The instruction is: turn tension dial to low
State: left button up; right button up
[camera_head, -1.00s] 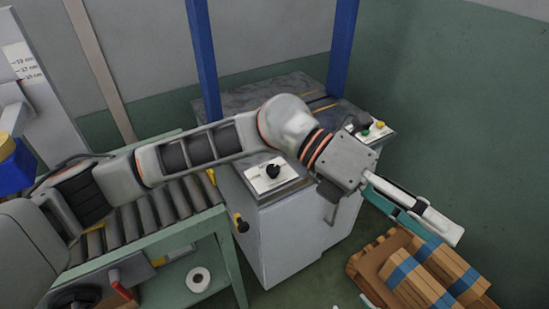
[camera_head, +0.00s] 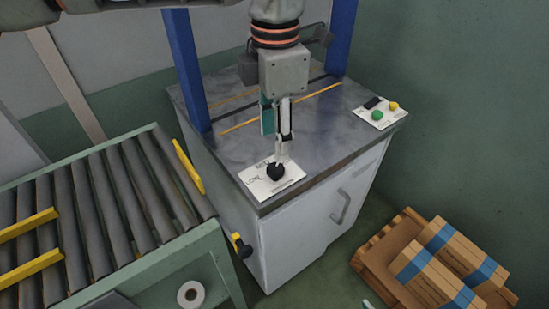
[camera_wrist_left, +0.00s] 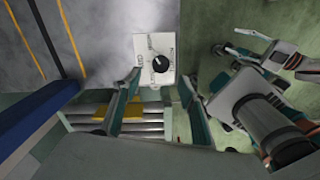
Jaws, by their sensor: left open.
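The tension dial is a black knob (camera_head: 275,172) on a white label plate (camera_head: 258,183) at the near left corner of the strapping machine's grey top. The plate reads LOW at its left side. In the left wrist view the dial (camera_wrist_left: 161,63) shows above and beyond the fingers, with a small pale mark on it; I cannot tell the exact setting. My left gripper (camera_head: 280,152) points down just above and behind the dial. Its fingers are open, and the wrist view shows a gap between them (camera_wrist_left: 157,98). I cannot tell whether a fingertip touches the knob.
A roller conveyor (camera_head: 100,200) with yellow guides lies at left. Blue posts (camera_head: 184,70) rise from the machine. A panel with green and yellow buttons (camera_head: 377,115) sits at the top's right corner. Boxes on a wooden pallet (camera_head: 375,262) stand on the floor at right.

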aim_at(275, 168)
pick_arm(q)
notch_tip(275, 168, down, 7)
jog(key=shift+r+b, duration=0.15)
jog(key=shift+b, duration=0.7)
jog(key=shift+f, duration=0.45)
pick_arm(e)
jog(key=shift+w+a+r+m+t+y, duration=0.2)
jog(key=shift+a+r, duration=0.1)
jog(key=shift+a, duration=0.15)
jog(key=shift+w+a+r+m+t+y, duration=0.15)
jog(key=shift+a+r, duration=0.1)
jog(key=shift+a, duration=0.2)
pick_arm(q)
jog(key=shift+r, duration=0.1)
jog(key=c, duration=1.1)
